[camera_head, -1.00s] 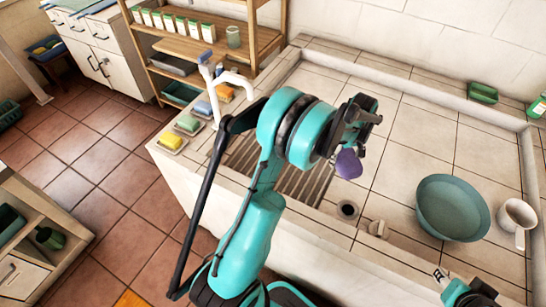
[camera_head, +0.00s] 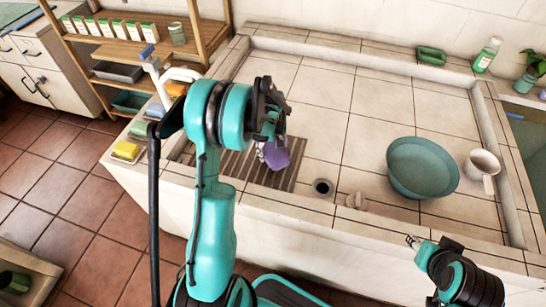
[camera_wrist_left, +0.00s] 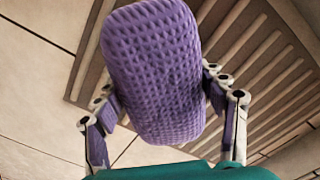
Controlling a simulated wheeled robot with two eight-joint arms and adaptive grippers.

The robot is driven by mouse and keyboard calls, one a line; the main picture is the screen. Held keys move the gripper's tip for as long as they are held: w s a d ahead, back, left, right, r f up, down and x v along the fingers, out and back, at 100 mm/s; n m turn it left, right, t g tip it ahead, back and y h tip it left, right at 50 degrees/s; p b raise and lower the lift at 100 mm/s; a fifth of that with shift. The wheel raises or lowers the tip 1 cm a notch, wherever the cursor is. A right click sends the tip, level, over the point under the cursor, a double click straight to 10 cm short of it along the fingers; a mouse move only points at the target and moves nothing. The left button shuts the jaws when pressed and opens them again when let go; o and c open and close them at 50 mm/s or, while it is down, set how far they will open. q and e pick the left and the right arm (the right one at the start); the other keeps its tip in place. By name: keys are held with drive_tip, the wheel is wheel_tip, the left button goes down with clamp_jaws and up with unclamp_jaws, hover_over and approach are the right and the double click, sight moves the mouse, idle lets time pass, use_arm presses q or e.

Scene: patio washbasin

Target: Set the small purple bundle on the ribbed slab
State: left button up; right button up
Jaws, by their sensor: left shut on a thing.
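The small purple bundle (camera_head: 275,154) hangs in my left gripper (camera_head: 264,146). In the left wrist view the waffle-textured bundle (camera_wrist_left: 153,70) sits between the two fingers of the left gripper (camera_wrist_left: 165,108), which is shut on it. The ribbed slab (camera_head: 281,178) lies in the tiled basin behind and below the bundle, partly hidden by my left arm. In the wrist view the slab's ribs (camera_wrist_left: 262,90) show beyond the bundle. I cannot tell the exact gap between bundle and slab. My right gripper (camera_head: 412,240) is at the lower right, small, its jaws unclear.
A teal bowl (camera_head: 422,168) and a white mug (camera_head: 481,168) stand on the right of the basin. A drain hole (camera_head: 322,188) and a pale plug (camera_head: 355,201) lie right of the slab. Sponges on dishes (camera_head: 126,151) and a white tap (camera_head: 180,76) are at the left.

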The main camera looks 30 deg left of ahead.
use_arm(q)
wheel_tip(320, 180, down, 2)
drive_tip(key=shift+f+b, duration=0.25)
drive_tip(key=shift+b, duration=0.1)
drive_tip(key=shift+r, duration=0.1)
drive_tip(key=shift+f, duration=0.2)
drive_tip(key=o, duration=1.6)
drive_tip(key=shift+r, duration=0.1)
